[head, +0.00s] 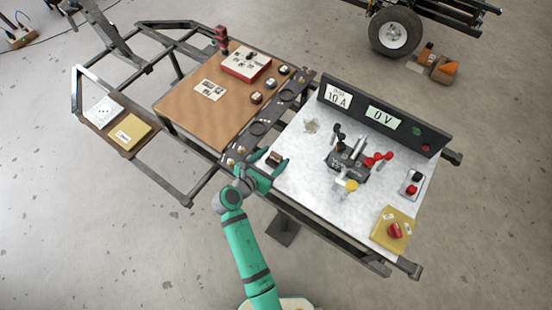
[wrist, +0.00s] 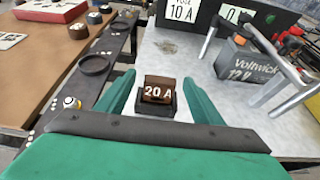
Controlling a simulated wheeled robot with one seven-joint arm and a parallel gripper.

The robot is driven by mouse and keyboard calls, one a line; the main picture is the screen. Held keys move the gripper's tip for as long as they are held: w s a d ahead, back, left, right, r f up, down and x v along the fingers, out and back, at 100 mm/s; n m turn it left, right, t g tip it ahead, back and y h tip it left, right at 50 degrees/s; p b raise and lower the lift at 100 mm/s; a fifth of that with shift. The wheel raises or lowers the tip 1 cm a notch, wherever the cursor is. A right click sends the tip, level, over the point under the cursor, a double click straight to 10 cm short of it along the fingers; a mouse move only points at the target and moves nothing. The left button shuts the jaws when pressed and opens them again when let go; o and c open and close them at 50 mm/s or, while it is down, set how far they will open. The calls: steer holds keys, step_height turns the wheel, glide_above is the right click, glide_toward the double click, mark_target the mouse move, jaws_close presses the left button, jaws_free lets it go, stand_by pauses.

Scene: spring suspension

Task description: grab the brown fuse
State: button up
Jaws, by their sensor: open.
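In the head view the fuse (head: 275,156) is a small dark block at the left edge of the light metal panel. My gripper (wrist: 158,77) is open, with one green finger on each side of the fuse. Gaps show between the fuse and both fingers. In the head view my gripper (head: 267,160) is at the panel's left edge, around the fuse. The fuse's lower part is hidden by the holder.
A battery marked Voltwick 12 V (wrist: 245,62) with clamps stands right of my gripper. A dark rail with rings (wrist: 98,65) runs on the left, beside the brown board (head: 190,110). Sign boards (head: 383,116) stand behind.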

steer(key=shift+c, duration=0.2)
steer(key=c, duration=1.1)
